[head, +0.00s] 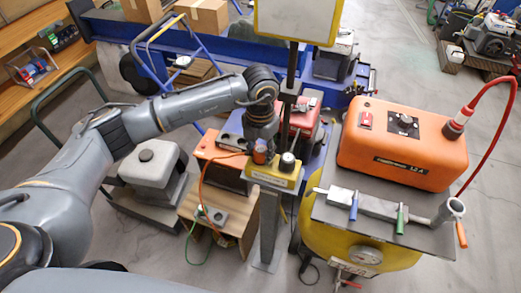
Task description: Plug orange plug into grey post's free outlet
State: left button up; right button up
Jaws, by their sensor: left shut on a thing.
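The grey post (268,228) stands upright left of the yellow cart and carries a yellow-edged outlet box (273,178) on top. My left gripper (261,140) points down over the left part of this box and is shut on the orange plug (260,153). An orange cord runs from the plug down to the left. The plug's lower end is at the box top; I cannot tell whether it is in an outlet or just above it. A dark plug or knob (288,162) with a light top sits on the right part of the box. My right gripper is not in view.
An orange machine (402,145) with a red cable stands on the yellow cart (325,235), with several coloured-handled tools in front. A wooden crate (232,212) and a grey-white machine (153,165) stand to the left. A dark upright with a sign (297,20) rises close behind the post.

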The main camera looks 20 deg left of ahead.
pick_arm(q)
jog(key=shift+f, duration=0.2)
jog(key=o, duration=1.3)
jog(key=shift+c, duration=0.2)
jog(key=shift+r, duration=0.15)
